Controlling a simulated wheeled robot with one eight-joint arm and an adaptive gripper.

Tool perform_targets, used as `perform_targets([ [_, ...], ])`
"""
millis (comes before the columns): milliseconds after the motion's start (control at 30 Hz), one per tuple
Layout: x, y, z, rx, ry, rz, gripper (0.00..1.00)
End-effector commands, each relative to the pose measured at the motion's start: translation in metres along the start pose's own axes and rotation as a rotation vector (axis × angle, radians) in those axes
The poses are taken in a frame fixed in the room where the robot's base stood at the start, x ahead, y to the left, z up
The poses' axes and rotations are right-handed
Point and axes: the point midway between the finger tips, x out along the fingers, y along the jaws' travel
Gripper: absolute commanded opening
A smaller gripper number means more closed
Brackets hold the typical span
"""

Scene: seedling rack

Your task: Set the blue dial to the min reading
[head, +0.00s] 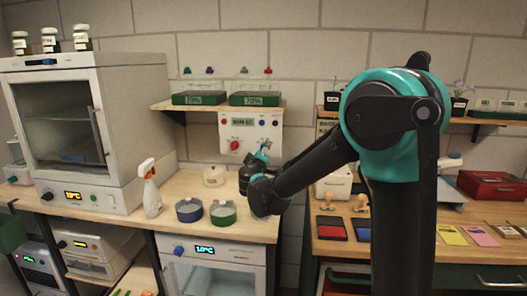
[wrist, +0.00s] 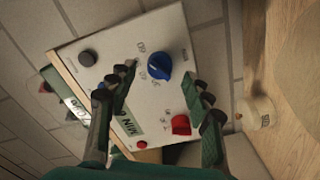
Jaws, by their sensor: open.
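The blue dial (wrist: 157,66) sits on a white control panel (wrist: 150,30) in the wrist view. Small dark marks are printed beside it, too small to read, and I cannot tell its present setting. My gripper (wrist: 162,90) is open and faces the panel, with its two fingers apart. The dial lies between and a little beyond the fingertips; nothing is held. In the head view my gripper (head: 262,157) is in front of the lower right of the wall panel (head: 250,120) and hides part of it.
A red dial (wrist: 181,124) sits close to the right finger, and a dark knob (wrist: 88,57) is left of the blue dial. A shelf with green trays (head: 255,99) is above the panel. A blue dish (head: 189,211) and a green dish (head: 223,215) stand on the bench.

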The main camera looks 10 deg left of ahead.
Motion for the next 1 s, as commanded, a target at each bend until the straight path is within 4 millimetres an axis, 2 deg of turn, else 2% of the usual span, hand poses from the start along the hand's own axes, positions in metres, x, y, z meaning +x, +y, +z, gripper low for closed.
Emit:
perform_targets([
  [200,-0.048,-0.001,0.000,0.000,0.003,-0.002,0.50],
  [433,-0.082,-0.001,0.000,0.001,0.002,-0.001,0.50],
  [600,-0.093,0.000,0.000,0.001,0.001,-0.001,0.50],
  [1000,-0.094,0.000,0.000,0.001,0.000,0.000,0.50],
])
